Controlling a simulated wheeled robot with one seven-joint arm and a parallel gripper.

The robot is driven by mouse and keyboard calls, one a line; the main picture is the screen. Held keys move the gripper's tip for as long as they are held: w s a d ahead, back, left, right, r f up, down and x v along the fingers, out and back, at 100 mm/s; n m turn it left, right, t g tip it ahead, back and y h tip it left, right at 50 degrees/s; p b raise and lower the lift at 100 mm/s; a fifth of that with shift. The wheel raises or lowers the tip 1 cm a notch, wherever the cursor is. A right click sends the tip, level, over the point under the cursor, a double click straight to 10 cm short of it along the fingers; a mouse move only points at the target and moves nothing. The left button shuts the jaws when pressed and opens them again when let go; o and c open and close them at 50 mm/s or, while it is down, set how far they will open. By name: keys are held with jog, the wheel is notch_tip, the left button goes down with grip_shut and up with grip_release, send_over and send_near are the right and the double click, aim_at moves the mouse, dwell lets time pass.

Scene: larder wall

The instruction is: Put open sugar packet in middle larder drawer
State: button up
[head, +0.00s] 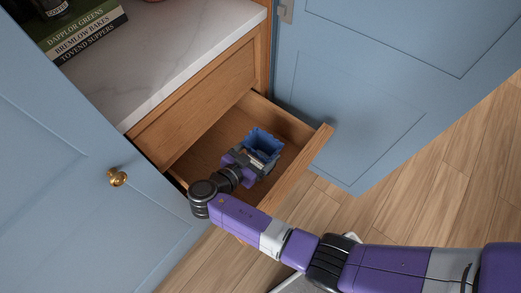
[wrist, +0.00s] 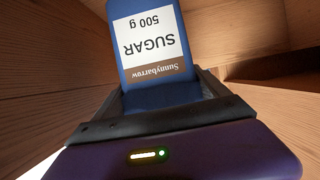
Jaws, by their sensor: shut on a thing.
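The open sugar packet (head: 265,142) is blue with a white label. In the wrist view the packet (wrist: 152,45) shows "SUGAR 500 g" upside down, and it stands between my fingers. My gripper (head: 252,158) is shut on the packet and reaches down inside the pulled-out wooden drawer (head: 290,171). The gripper also shows in the wrist view (wrist: 160,100). The packet is inside the drawer's outline; whether it touches the drawer floor I cannot tell.
A closed wooden drawer front (head: 200,97) lies above, under a marble worktop (head: 170,52) with books (head: 88,35). Blue doors stand open at left (head: 60,190) and right (head: 370,75), flanking the drawer. The drawer floor around the packet looks bare.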

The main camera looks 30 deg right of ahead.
jog(key=o, duration=1.7)
jog(key=shift+r+p, duration=0.8)
jog(key=shift+p, duration=0.2)
jog(key=v, duration=1.2)
jog(key=shift+f+b, duration=0.1)
jog(key=shift+b, duration=0.3)
